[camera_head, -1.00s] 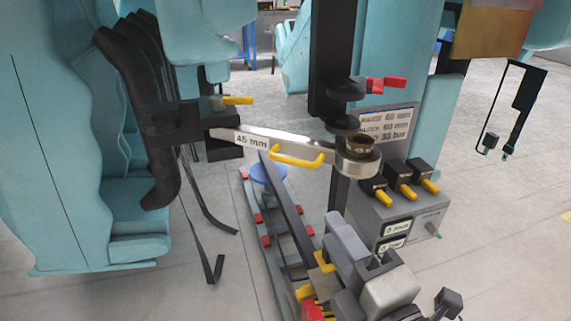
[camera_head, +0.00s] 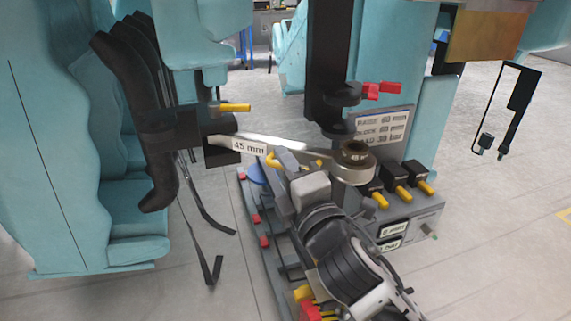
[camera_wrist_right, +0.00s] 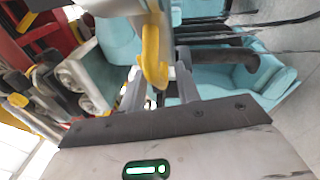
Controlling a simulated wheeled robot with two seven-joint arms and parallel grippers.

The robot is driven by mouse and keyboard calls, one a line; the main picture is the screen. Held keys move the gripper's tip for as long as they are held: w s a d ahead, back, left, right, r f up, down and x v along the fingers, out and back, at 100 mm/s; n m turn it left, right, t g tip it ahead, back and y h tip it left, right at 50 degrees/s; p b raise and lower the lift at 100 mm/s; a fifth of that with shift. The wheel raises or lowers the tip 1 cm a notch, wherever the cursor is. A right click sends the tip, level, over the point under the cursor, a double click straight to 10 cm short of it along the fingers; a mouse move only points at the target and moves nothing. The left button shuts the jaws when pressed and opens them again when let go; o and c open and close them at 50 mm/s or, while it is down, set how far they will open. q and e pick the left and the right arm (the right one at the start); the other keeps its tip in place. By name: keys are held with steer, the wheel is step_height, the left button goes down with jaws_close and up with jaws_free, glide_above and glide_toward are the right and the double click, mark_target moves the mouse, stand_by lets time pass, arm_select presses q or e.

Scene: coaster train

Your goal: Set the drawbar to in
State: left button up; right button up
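The drawbar (camera_head: 295,146) is a pale metal bar with a "45 mm" label. It runs from a black bracket on the left car to a round ring fitting on the right. A yellow handle (camera_head: 274,162) hangs on its near side. My right gripper (camera_head: 287,163) is at this handle and hides its middle. In the right wrist view, the yellow handle (camera_wrist_right: 154,55) lies in line with the gap between my right fingers (camera_wrist_right: 158,88), which stand apart. Contact with the handle cannot be told. My left gripper is in neither view.
A grey box with yellow-tipped levers (camera_head: 397,180) stands right of my right arm, under a label plate (camera_head: 381,128). Black straps (camera_head: 209,220) hang at the left. Teal cars flank both sides.

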steer(key=shift+w, duration=0.15)
jaws_close()
